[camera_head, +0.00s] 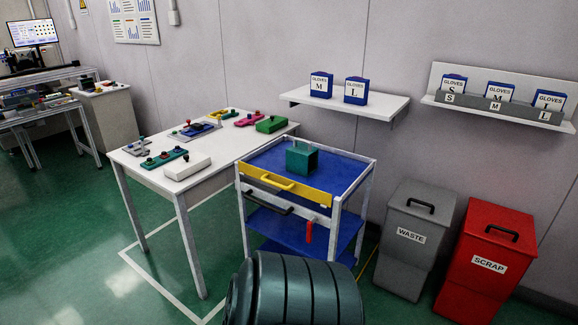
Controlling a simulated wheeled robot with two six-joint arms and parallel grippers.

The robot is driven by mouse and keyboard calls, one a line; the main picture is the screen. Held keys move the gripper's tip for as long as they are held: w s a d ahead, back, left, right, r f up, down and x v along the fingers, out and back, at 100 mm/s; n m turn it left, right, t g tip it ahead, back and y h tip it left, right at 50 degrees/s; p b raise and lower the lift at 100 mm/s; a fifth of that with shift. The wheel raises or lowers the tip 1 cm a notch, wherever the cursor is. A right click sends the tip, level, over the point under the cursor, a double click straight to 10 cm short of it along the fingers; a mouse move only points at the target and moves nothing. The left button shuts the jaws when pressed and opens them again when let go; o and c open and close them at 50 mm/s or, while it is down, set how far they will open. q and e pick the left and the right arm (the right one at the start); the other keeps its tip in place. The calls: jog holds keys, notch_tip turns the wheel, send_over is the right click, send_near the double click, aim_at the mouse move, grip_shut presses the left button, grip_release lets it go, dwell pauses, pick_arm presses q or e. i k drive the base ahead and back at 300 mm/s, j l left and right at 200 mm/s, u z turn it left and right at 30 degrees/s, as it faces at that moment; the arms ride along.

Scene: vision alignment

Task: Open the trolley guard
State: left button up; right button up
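The trolley (356,200) has blue shelves in a pale metal frame and stands in the middle of the view. A yellow guard bar (312,194) with a yellow handle (278,182) runs across its front at the top-shelf edge. Below it is a white bar (312,211) with a black handle (268,204). A red lever (309,232) hangs down at the front right. A dark green block (301,160) with an opening in its top sits on the top shelf. Neither of my grippers is in view.
A white table (222,150) with coloured fixtures stands left of the trolley. A grey waste bin (408,260) and a red scrap bin (480,285) stand to the right. Wall shelves hold glove boxes (356,91). Green floor is clear at left.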

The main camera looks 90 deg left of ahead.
aim_at(324, 199)
jog(key=u, duration=2.85)
